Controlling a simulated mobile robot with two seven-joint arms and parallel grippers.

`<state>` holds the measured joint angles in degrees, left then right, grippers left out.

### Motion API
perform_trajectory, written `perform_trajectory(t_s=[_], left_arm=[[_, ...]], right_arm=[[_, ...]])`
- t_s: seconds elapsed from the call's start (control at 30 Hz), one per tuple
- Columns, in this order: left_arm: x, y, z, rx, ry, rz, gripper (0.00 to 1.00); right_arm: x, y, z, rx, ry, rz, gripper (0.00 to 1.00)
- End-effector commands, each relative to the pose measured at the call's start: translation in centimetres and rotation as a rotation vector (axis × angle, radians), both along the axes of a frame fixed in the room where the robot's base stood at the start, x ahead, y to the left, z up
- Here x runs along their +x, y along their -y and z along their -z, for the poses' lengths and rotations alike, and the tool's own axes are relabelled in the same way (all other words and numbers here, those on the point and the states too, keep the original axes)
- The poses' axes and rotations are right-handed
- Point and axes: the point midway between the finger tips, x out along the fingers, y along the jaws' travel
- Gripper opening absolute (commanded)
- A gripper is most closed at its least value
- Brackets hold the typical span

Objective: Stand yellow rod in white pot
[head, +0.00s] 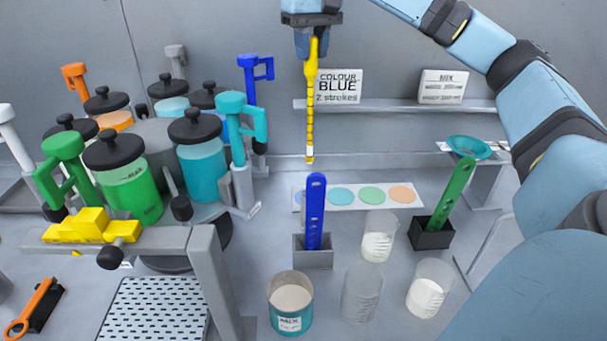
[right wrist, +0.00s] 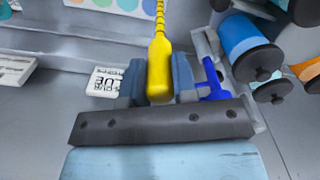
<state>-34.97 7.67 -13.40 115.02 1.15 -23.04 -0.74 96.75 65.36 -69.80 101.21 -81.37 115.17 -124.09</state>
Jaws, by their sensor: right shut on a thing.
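The yellow rod (head: 310,105) hangs upright from my right gripper (head: 313,46), its pale lower tip in the air above the back of the bench. In the right wrist view the rod's thick handle (right wrist: 159,65) is between the two blue fingers, which are shut on it. No pot is plainly white. A teal-sided pot (head: 290,319) with pale contents and a label stands at the front. Clear beakers with white contents (head: 379,246) (head: 426,298) stand to its right. My left gripper is not in view.
A blue paddle (head: 315,205) stands in a grey holder, a green paddle (head: 452,195) in a black one. An empty-looking beaker (head: 361,305) stands in front. The coloured drums (head: 203,165) crowd the left. A sign (head: 338,87) reads "COLOUR BLUE 2 strokes".

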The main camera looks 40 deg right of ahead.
Motion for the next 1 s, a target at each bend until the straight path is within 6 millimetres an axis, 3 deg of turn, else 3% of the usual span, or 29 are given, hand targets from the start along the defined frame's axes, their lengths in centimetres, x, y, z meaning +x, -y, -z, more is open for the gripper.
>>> perform_trajectory(t_s=[0.1,0.3,0.5,0.63,0.87,1.0], left_arm=[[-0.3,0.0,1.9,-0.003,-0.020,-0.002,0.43],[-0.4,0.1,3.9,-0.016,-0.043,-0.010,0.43],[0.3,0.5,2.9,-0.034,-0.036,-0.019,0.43],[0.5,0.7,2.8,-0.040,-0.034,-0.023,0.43],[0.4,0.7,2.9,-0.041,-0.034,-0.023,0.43],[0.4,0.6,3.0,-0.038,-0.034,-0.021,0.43]], right_arm=[[0.0,0.0,3.2,0.000,-0.006,-0.001,0.02],[-0.1,0.0,8.2,0.001,-0.007,-0.001,0.02],[-0.1,0.1,12.4,-0.002,-0.004,0.002,0.02],[-0.1,0.1,14.4,-0.001,-0.003,0.001,0.02],[-0.1,0.1,15.9,-0.001,-0.003,0.001,0.02],[-0.1,0.0,18.1,-0.001,-0.004,0.001,0.02]])
